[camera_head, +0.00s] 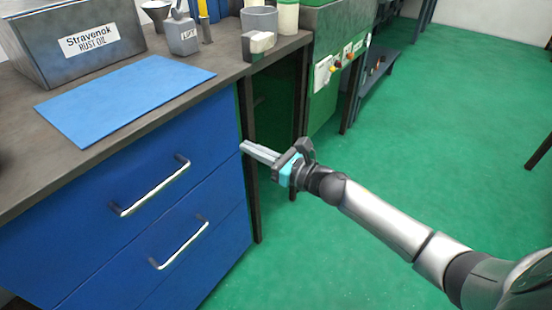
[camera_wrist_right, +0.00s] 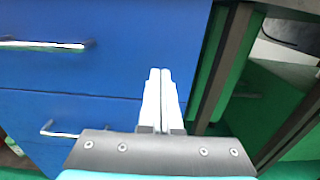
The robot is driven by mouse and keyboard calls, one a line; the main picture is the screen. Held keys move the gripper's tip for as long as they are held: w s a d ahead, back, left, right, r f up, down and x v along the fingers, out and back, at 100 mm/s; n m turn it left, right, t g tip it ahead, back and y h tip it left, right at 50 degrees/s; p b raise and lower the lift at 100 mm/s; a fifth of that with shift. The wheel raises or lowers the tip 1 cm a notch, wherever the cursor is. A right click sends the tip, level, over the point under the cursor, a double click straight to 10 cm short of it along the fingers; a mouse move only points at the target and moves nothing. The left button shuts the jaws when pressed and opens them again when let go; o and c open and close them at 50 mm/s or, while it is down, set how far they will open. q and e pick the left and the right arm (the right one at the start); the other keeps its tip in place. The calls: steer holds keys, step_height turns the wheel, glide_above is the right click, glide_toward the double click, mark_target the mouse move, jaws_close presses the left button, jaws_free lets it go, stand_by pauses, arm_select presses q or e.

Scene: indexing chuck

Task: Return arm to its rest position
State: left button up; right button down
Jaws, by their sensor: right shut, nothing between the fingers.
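My right gripper (camera_head: 243,146) is shut and empty in the head view, at the end of my right arm, which comes in from the right. It hangs in front of the right edge of the blue drawer cabinet (camera_head: 72,238), below the bench top. In the right wrist view the two pale fingers of the gripper (camera_wrist_right: 160,72) lie side by side, pointing at the cabinet's right edge. I cannot tell the exact gap to the cabinet. My left gripper is not in view.
The workbench (camera_head: 213,66) carries a blue mat (camera_head: 127,96), a grey rust oil box (camera_head: 78,42) and several small containers. Drawer handles (camera_head: 150,187) stick out from the cabinet. A green machine (camera_head: 326,97) stands behind, right of the bench. Green floor (camera_head: 450,110) is open at right.

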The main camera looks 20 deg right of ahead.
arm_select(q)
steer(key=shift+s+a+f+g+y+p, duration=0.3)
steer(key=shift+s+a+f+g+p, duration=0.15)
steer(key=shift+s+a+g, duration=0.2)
arm_select(e)
steer(key=v, duration=0.6)
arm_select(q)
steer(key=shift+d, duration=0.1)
